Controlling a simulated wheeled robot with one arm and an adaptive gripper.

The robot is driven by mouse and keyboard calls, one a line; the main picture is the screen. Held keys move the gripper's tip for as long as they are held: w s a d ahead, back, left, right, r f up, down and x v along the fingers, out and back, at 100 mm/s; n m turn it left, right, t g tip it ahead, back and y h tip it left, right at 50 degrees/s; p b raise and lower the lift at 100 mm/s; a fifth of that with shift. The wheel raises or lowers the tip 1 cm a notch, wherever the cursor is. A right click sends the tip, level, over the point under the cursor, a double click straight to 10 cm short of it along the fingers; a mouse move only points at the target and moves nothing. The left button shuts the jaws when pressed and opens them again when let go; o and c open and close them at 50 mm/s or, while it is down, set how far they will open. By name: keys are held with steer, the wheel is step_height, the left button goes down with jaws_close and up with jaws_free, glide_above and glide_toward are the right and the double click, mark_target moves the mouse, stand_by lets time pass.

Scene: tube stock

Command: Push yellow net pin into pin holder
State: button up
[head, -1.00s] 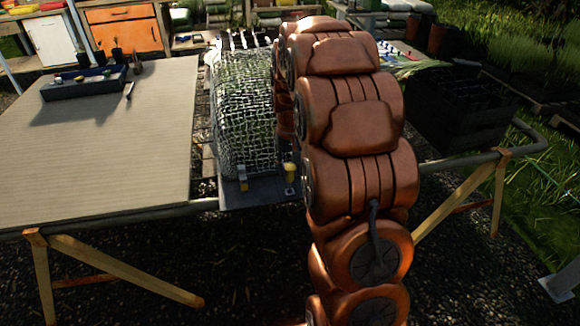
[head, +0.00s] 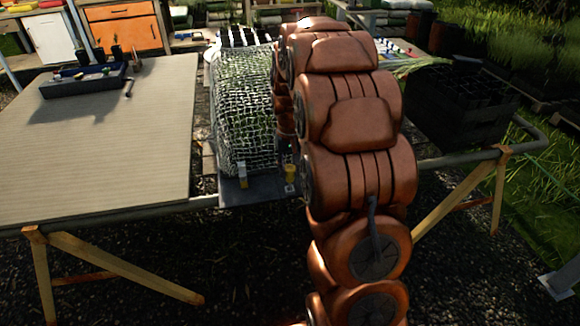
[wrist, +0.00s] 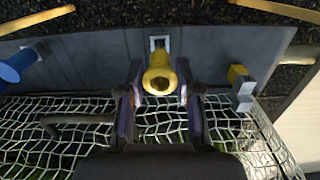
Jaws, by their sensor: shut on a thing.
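The yellow net pin (wrist: 159,78) is between my gripper's fingers in the wrist view, its round head facing the camera. My gripper (wrist: 159,88) is shut on it. A pale square pin holder (wrist: 159,43) shows just behind the pin, on the grey plate (wrist: 100,58). How deep the pin sits in the holder is hidden by its head. In the head view the yellow pin (head: 291,171) stands above the holder (head: 290,188) at the plate's front edge, left of my arm. My gripper is mostly hidden there.
White netting (head: 242,115) covers a rounded form behind the plate. A second yellow-and-grey fitting (wrist: 240,85) and a blue pin (wrist: 15,66) flank the yellow pin. A tan tabletop (head: 110,140) with a dark tray (head: 85,84) lies left. A black crate (head: 465,110) stands right.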

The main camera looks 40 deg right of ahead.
steer(key=shift+f+b, duration=0.45)
steer(key=shift+f, duration=1.1)
steer(key=o, duration=1)
steer(key=shift+o, duration=0.2)
steer(key=o, duration=0.7)
steer(key=shift+r, duration=0.2)
steer(key=shift+r, duration=1.05)
steer(key=shift+r+p, duration=0.1)
steer(key=shift+p, duration=0.2)
